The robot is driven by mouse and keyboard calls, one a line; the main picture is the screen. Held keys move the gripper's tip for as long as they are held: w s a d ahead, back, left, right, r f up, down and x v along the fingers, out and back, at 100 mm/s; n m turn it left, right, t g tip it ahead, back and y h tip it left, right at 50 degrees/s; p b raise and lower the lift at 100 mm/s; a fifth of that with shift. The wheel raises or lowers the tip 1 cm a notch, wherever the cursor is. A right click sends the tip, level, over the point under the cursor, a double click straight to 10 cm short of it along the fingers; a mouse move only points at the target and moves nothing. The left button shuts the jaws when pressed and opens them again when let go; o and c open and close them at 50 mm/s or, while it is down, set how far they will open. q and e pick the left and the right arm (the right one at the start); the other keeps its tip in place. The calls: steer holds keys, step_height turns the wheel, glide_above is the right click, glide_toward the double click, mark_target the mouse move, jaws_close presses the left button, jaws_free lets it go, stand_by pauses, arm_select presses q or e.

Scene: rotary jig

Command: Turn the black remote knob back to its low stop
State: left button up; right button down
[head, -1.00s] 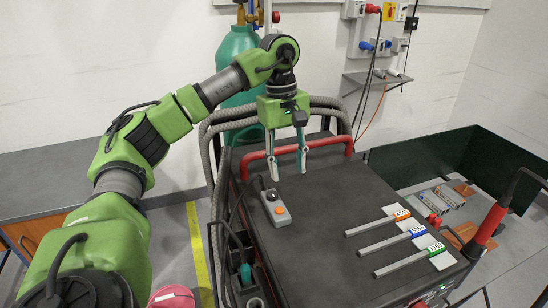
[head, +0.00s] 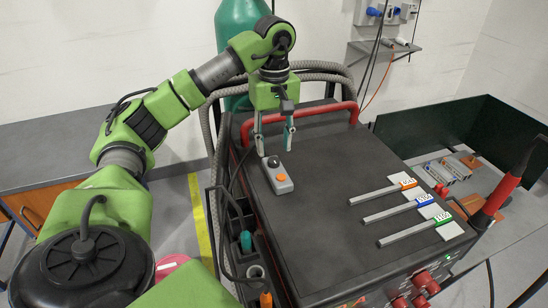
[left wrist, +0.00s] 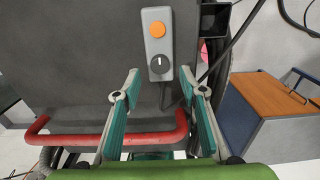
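The remote (head: 278,177) is a small grey box with an orange button, lying on the dark top of the machine. Its black knob (left wrist: 159,65) shows clearly in the left wrist view, with a white mark pointing toward the orange button. In the head view the knob (head: 273,161) sits at the remote's far end. My left gripper (head: 275,147) points down just above and behind the knob, its fingers apart and nothing between them. In the left wrist view the open fingers (left wrist: 157,84) stand on either side, short of the knob. My right gripper is not in view.
A red rail (head: 300,118) runs along the machine's back edge, close to my left gripper. Several grey strips with coloured tags (head: 390,205) lie to the right on the top. A green cylinder (head: 241,45) stands behind. The top between remote and strips is clear.

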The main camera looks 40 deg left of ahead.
mark_target(274, 160)
arm_select(q)
step_height(274, 160, down, 3)
steer(key=shift+a+f, duration=0.1)
steer(key=shift+f+p, duration=0.3)
steer(key=shift+f, duration=0.05)
steer(key=shift+c, duration=0.4)
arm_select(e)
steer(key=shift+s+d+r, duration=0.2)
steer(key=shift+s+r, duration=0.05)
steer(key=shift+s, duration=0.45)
arm_select(q)
jaws_close()
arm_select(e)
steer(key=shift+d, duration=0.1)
